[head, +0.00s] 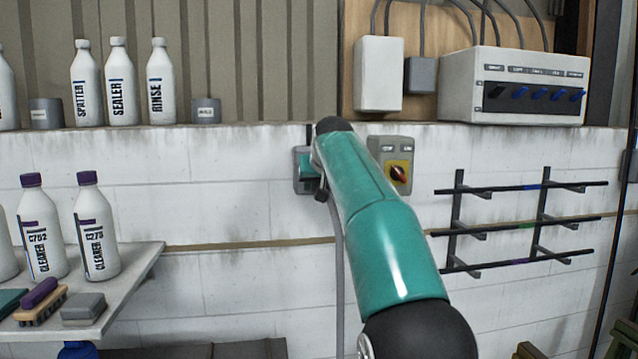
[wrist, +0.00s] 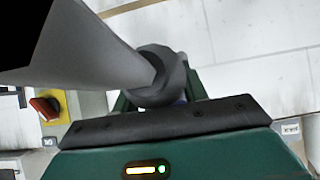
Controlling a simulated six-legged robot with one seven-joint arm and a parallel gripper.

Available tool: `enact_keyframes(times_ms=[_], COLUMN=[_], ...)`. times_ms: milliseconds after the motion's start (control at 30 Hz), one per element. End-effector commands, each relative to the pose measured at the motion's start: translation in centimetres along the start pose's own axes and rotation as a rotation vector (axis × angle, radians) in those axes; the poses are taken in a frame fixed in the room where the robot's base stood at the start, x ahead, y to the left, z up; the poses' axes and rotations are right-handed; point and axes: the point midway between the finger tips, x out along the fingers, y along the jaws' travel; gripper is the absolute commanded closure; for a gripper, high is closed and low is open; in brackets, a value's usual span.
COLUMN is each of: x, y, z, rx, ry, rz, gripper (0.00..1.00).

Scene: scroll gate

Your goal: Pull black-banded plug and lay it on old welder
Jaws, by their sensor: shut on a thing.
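In the wrist view my gripper (wrist: 158,103) is shut on a grey plug (wrist: 165,78). Its thick grey cable (wrist: 108,52) passes close to the camera. I cannot make out a black band on the plug. In the head view my gripper (head: 309,166) is at a grey wall socket box (head: 301,186), mostly behind my teal arm. A grey cable (head: 338,270) hangs down the wall below it. I cannot tell whether the plug is still seated in the socket. I cannot identify the old welder in either view.
A red-and-yellow rotary switch (head: 398,175) is close right of my gripper. A wall rack of rods (head: 520,225) is farther right. A switch panel (head: 515,85) and a white box (head: 379,75) are above. A shelf (head: 130,290) with bottles and brushes is at left.

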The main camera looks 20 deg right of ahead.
Motion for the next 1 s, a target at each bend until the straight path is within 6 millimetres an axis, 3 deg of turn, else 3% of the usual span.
enact_keyframes(times_ms=[1000], x=[-2.7], y=[0.0], z=[1.8], rx=[0.000], ry=[0.004], rz=[0.000], gripper=[0.97])
